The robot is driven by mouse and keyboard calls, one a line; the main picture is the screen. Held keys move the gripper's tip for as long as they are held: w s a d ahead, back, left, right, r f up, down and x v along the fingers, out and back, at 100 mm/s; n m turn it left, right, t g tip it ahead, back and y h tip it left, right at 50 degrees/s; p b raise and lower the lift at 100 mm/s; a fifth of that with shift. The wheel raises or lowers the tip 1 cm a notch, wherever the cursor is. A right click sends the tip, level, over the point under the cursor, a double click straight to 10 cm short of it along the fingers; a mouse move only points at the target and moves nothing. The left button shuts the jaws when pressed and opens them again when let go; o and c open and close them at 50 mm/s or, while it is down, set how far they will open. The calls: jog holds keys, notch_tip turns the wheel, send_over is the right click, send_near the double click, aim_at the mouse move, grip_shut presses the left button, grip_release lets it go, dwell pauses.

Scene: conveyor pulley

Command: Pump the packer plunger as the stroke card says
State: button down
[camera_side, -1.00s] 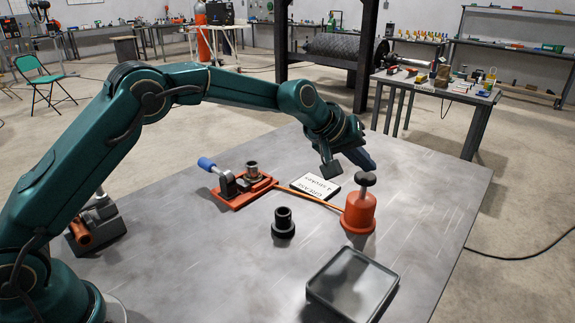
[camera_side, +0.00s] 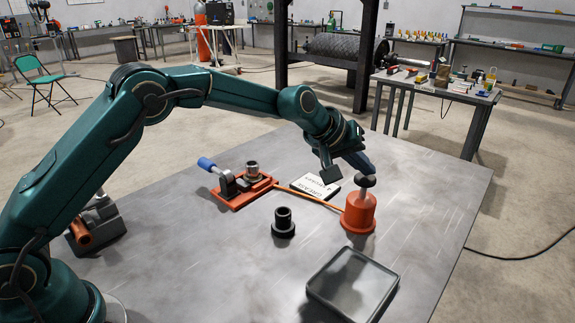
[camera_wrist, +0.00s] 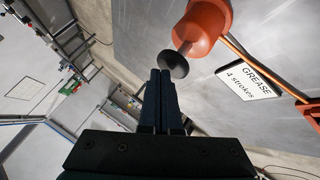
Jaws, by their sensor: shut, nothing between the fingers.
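The orange packer (camera_side: 358,213) stands upright on the metal bench. Its plunger has a black knob (camera_side: 365,181) on a grey rod, and the rod still shows above the body. My gripper (camera_side: 368,169) is shut and empty, its fingertips right at the top of the knob. In the wrist view the shut fingertips (camera_wrist: 160,74) overlap the edge of the knob (camera_wrist: 172,65); I cannot tell whether they touch it. The white stroke card (camera_side: 316,187) lies behind the packer, partly hidden by my gripper. In the wrist view the card (camera_wrist: 248,80) reads "GREASE 4 strokes".
An orange hose (camera_side: 310,198) runs from the packer to a red fixture (camera_side: 240,190) with a blue-handled clamp and a metal bushing. A black flanged part (camera_side: 283,224) stands in front of the fixture. A grey tray (camera_side: 350,285) lies near the front edge.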

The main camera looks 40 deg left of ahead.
aim_at(362, 179)
jog(key=shift+f, duration=1.2)
dwell(0.9)
jog(key=shift+r, duration=2)
jog(key=shift+r, duration=2.5)
